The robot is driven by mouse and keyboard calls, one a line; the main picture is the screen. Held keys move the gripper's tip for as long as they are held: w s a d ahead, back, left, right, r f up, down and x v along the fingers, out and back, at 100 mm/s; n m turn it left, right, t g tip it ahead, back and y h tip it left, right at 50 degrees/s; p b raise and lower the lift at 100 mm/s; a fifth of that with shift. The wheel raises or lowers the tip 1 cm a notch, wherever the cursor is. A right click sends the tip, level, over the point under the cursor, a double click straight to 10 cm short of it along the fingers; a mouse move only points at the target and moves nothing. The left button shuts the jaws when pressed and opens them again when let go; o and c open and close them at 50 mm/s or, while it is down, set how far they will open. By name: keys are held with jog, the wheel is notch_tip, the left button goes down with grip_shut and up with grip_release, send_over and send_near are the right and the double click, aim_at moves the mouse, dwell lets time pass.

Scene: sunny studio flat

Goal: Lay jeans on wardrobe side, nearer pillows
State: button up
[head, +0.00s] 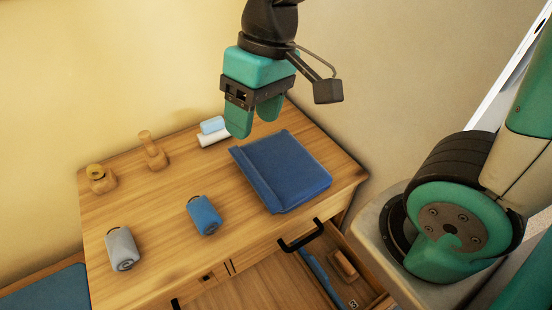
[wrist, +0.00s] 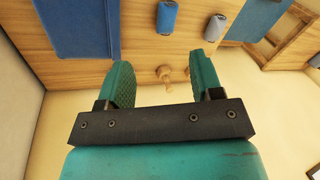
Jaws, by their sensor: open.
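A folded dark blue cloth, which looks like the jeans (head: 285,172), lies flat on the right part of a wooden dresser top (head: 160,205). A folded band runs along its left edge. It also shows at the upper left of the wrist view (wrist: 78,28). My gripper (head: 254,122) is open and empty, pointing down above the back of the dresser, behind the jeans in the picture and apart from them. Its two fingers show spread in the wrist view (wrist: 160,78), with nothing between them. I cannot make out a wardrobe or pillows.
A blue roll (head: 204,215) and a grey roll (head: 122,249) lie at the front. An open drawer (head: 262,283) juts out in front, holding small items. A blue surface (head: 48,291) is at lower left.

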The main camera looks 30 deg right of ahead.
jog(key=w+d+f+m+g+h+p, duration=0.1)
jog(key=w+d+f+m+h+p, duration=0.2)
jog(key=w+f, duration=0.7)
jog(key=m+p, duration=0.2)
send_over(252, 172)
jog(key=f, duration=0.6)
jog(key=w+f, duration=0.1)
jog(key=f, duration=0.3)
jog(key=shift+s+f+p, duration=0.25)
jog(key=shift+f+p, duration=0.35)
jog(key=shift+f, duration=0.95)
jog(key=shift+s+f+p, duration=0.2)
jog(key=shift+f+p, duration=0.4)
jog(key=shift+f, duration=0.95)
grip_shut()
jog(key=shift+r, duration=0.1)
